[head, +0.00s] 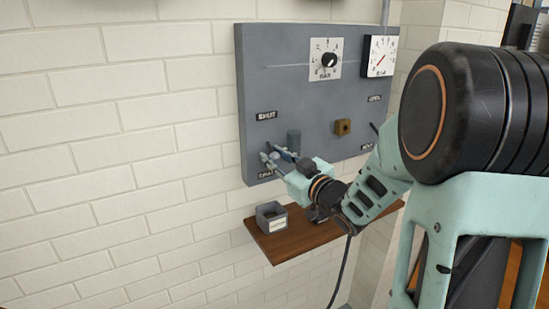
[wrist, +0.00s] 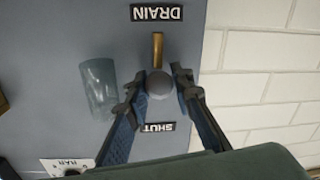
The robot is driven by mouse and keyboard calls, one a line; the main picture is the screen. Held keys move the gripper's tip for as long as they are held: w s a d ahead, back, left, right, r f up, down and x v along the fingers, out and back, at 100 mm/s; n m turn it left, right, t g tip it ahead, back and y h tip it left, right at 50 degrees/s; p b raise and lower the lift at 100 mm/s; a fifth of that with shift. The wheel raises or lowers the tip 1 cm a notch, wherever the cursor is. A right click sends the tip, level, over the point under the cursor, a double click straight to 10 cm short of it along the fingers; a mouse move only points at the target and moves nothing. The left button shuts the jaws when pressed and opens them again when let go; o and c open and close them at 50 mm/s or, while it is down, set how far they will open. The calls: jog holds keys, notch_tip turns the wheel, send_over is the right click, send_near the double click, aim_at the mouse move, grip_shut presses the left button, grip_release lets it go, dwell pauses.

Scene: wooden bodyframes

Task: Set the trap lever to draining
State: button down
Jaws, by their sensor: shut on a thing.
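The trap lever (wrist: 157,50) shows in the wrist view as a brass-coloured bar with a round grey knob. The bar points from the knob towards the DRAIN label (wrist: 157,13); the SHUT label (wrist: 158,127) is on the opposite side. My gripper (wrist: 158,85) is shut on the lever, one finger on each side of the knob. In the head view my gripper (head: 271,155) is at the panel's lower left, between the SHUT label (head: 267,116) and the partly hidden lower label (head: 265,175). The lever is mostly hidden there.
A greyish glass cylinder (wrist: 99,85) stands close beside the gripper; it also shows in the head view (head: 293,141). The grey panel (head: 290,90) carries a dial (head: 327,61), a gauge (head: 381,56) and a brass block (head: 342,128). Below is a wooden shelf (head: 300,238) with a grey box (head: 271,217).

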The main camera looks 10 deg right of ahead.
jog(key=shift+f+b, duration=0.25)
jog(key=shift+b, duration=0.1)
jog(key=shift+w+f+t+b, duration=0.15)
jog(key=shift+t+b, duration=0.25)
jog(key=shift+b, duration=1.35)
jog(key=shift+r, duration=0.2)
jog(key=c, duration=1.7)
grip_release()
jog(key=shift+o, duration=0.2)
